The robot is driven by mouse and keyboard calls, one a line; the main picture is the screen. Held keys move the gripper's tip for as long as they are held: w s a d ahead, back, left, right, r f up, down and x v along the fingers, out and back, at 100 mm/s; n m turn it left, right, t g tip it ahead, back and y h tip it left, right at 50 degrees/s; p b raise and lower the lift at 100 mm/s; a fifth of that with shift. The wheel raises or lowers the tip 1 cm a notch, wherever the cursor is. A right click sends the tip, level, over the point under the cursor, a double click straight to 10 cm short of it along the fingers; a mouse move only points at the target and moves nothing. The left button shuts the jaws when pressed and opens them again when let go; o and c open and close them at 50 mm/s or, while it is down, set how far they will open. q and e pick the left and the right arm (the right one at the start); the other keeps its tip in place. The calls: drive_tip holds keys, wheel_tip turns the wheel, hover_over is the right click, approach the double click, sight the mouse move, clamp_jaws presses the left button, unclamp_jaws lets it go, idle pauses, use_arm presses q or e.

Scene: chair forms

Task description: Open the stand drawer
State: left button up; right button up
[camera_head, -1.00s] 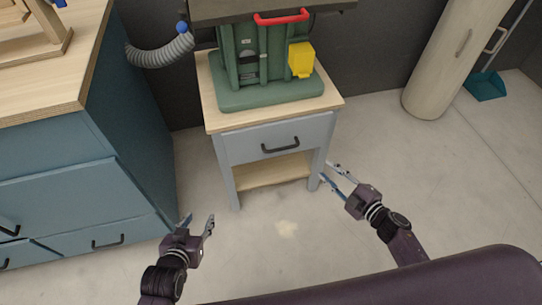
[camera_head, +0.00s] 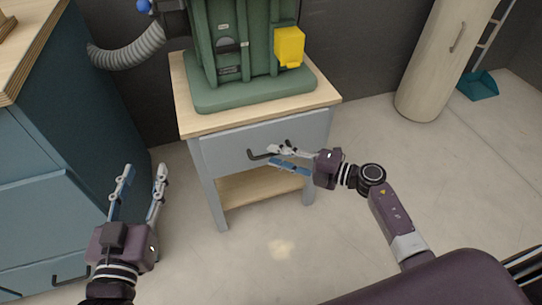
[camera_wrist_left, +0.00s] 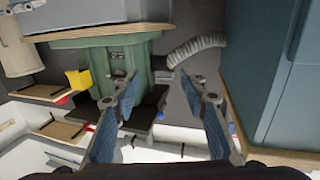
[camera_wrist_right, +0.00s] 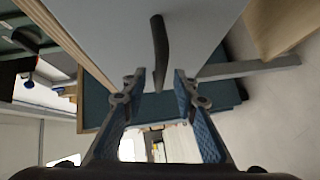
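The stand (camera_head: 183,122) has a light wood top, grey-blue legs and a lower shelf. Its drawer (camera_head: 228,150) looks closed, with a dark bar handle (camera_head: 256,156). My right gripper (camera_head: 275,157) is in front of the drawer at the handle, its open fingers partly covering it. In the right wrist view the handle (camera_wrist_right: 158,45) stands upright, its end reaching the gap between the open fingertips (camera_wrist_right: 157,82). I cannot tell whether they touch it. My left gripper (camera_head: 143,172) is open and empty, left of the stand and apart from it.
A green machine (camera_head: 250,92) with a yellow box (camera_head: 289,47) stands on the stand. A blue cabinet (camera_head: 40,180) is close on the left, near my left gripper. A grey hose (camera_head: 130,55) hangs between them.

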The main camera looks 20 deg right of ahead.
use_arm(q)
drive_tip(key=shift+w+d+r+t+h, duration=0.15)
drive_tip(key=shift+r+t, duration=0.15)
drive_tip(key=shift+r, duration=0.4)
drive_tip(key=shift+s+r+t+h, duration=0.15)
drive_tip(key=shift+r+t, duration=0.15)
drive_tip(key=shift+r, duration=0.4)
use_arm(e)
drive_tip(key=shift+x, duration=1.15)
use_arm(q)
drive_tip(key=shift+w, duration=0.1)
use_arm(e)
clamp_jaws()
